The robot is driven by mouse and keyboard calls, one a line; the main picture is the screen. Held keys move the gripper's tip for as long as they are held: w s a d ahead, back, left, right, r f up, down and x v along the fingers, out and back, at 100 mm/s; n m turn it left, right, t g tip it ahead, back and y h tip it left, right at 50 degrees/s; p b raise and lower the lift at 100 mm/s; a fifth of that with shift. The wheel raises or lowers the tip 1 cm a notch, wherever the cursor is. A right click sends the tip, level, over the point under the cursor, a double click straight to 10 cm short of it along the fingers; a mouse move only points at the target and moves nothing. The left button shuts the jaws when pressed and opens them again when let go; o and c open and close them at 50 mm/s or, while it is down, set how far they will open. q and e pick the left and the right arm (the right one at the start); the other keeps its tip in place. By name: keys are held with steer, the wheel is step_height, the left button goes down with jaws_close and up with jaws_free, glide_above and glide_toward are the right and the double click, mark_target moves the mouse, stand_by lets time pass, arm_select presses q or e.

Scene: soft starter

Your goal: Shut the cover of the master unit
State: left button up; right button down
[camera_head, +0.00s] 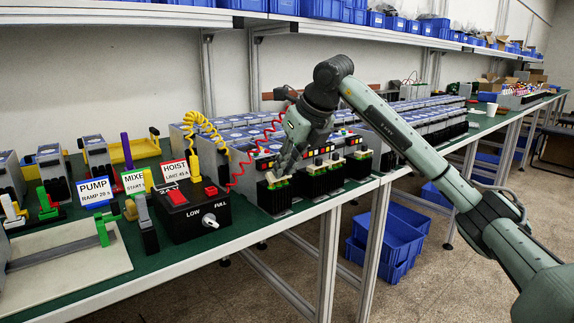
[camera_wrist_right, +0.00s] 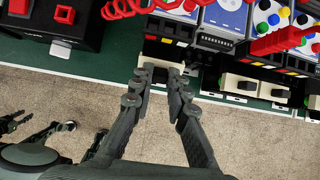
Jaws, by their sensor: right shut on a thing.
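A row of drive units with blue-and-white tops and black fronts stands along the table edge. My right gripper (camera_head: 277,178) reaches down to the front of the nearest unit (camera_head: 272,197), beside the red-switch box. In the right wrist view the fingertips (camera_wrist_right: 160,72) are close together at that unit's front (camera_wrist_right: 165,48). They are shut on a small light part at its lower front, apparently its cover; the fingers hide most of it. I cannot tell the cover's exact angle. My left gripper (camera_wrist_right: 40,128) seems to show at the lower left of the wrist view, fingers apart, empty, over the floor.
A black control box (camera_head: 190,208) with red switches and a white dial stands left of the unit. A red coiled cable (camera_head: 250,150) hangs close to my right wrist. More units (camera_head: 358,163) stand to the right. Blue crates (camera_head: 385,240) are under the table.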

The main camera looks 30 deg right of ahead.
steer(key=shift+w+g, duration=0.1)
steer(key=shift+g, duration=0.3)
steer(key=c, duration=1.5)
jaws_free()
steer(key=v, duration=1.2)
steer(key=shift+f, duration=0.1)
